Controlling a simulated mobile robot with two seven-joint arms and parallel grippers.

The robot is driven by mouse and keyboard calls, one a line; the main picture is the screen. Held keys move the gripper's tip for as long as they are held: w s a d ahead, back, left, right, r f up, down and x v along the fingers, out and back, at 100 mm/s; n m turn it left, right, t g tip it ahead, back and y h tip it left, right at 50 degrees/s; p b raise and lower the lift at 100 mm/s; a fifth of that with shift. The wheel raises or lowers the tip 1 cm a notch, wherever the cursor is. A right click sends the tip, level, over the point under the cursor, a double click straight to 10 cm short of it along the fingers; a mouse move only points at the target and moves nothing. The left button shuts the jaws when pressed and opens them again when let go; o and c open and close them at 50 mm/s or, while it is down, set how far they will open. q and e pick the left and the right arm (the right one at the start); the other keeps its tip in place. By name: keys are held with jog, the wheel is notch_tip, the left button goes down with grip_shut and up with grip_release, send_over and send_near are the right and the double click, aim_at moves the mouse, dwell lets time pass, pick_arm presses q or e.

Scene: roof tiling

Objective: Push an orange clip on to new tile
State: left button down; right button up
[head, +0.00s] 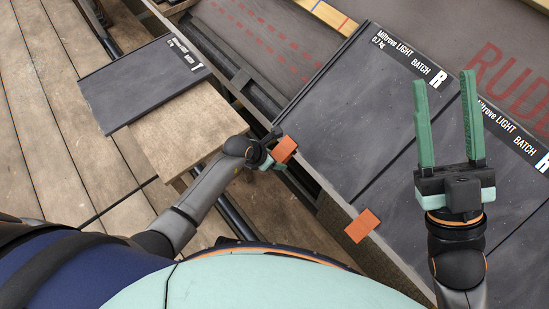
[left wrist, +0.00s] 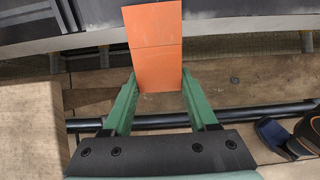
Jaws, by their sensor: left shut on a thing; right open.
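My left gripper (head: 275,153) is shut on an orange clip (head: 285,149), at the lower left edge of a dark roof tile (head: 350,115) marked "Miltrove LIGHT". In the left wrist view the clip (left wrist: 155,55) stands out beyond the green fingers, its far end overlapping the grey tile edge. I cannot tell whether it touches the tile. A second orange clip (head: 362,225) sits at the lower edge of the roof, near the seam with the neighbouring tile (head: 490,195). My right gripper (head: 444,79) is open and empty above the tiles on the right.
Another dark tile (head: 145,90) lies at the left, partly over a wooden board (head: 185,135). Wooden planks (head: 55,110) cover the floor at the left. A brown underlay sheet (head: 275,40) with red markings lies beyond the tiles. Dark rails run along the roof edge.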

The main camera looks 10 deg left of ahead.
pick_arm(q)
jog(key=shift+w+d+r, duration=0.5)
jog(key=shift+w+r, duration=0.05)
jog(key=shift+w, duration=0.1)
dwell(0.9)
jog(key=c, duration=0.6)
grip_release()
jog(key=o, duration=0.5)
jog(key=shift+s+a+f, duration=0.1)
jog(key=shift+s+f, duration=0.05)
